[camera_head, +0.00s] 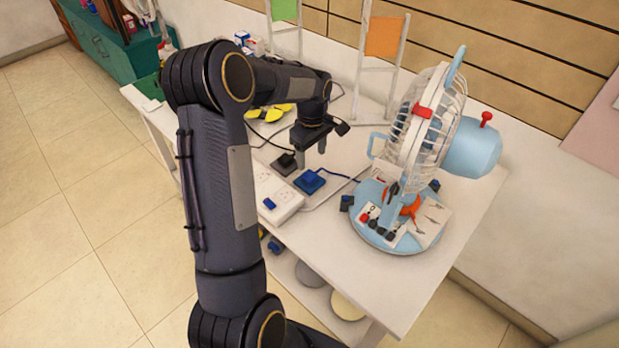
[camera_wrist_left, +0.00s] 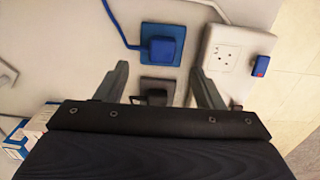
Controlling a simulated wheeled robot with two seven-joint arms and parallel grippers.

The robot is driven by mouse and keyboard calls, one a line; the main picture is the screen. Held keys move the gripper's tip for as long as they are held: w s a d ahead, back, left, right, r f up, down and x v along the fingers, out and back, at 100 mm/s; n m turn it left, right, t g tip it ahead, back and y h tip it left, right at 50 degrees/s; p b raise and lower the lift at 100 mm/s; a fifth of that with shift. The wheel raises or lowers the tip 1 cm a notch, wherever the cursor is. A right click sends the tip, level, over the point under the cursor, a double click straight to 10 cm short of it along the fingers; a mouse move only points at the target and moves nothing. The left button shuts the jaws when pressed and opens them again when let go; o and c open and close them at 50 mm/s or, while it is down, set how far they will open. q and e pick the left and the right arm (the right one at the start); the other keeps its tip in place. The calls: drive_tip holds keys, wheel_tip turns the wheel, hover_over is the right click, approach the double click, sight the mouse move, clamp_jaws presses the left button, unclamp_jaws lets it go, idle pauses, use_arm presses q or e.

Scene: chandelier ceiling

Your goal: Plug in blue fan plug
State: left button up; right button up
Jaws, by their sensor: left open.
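The blue fan plug (camera_head: 309,180) lies on the table, on a dark blue base, and its blue cable runs towards the fan. It also shows in the left wrist view (camera_wrist_left: 162,46), just beyond my fingertips. My left gripper (camera_head: 311,155) is open and empty above the table, near the blue plug and a black plug (camera_head: 285,163). In the left wrist view, the black plug (camera_wrist_left: 157,91) is between the fingers (camera_wrist_left: 160,68). The white power strip (camera_head: 278,196) lies beside the plugs, with an open socket showing in the left wrist view (camera_wrist_left: 225,55). My right gripper is out of view.
The light-blue fan (camera_head: 420,150) stands at the right of the table (camera_head: 415,300). A blue switch (camera_head: 270,203) is on the strip's near end. Yellow items (camera_head: 268,112) lie behind my arm. White stands with green and orange panels (camera_head: 385,36) are at the back.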

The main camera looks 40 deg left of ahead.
sight(310, 175)
use_arm(q)
drive_tip(key=shift+f, duration=0.1)
drive_tip(key=shift+f, duration=1.15)
drive_tip(key=shift+s+a+f+p, duration=0.1)
drive_tip(key=shift+f+p, duration=0.15)
drive_tip(key=shift+f, duration=1.1)
drive_tip(key=shift+s+a+f+p, duration=0.1)
drive_tip(key=shift+f+p, duration=0.1)
drive_tip(key=shift+f, duration=1.1)
drive_tip(key=shift+c, duration=0.4)
drive_tip(key=c, duration=0.9)
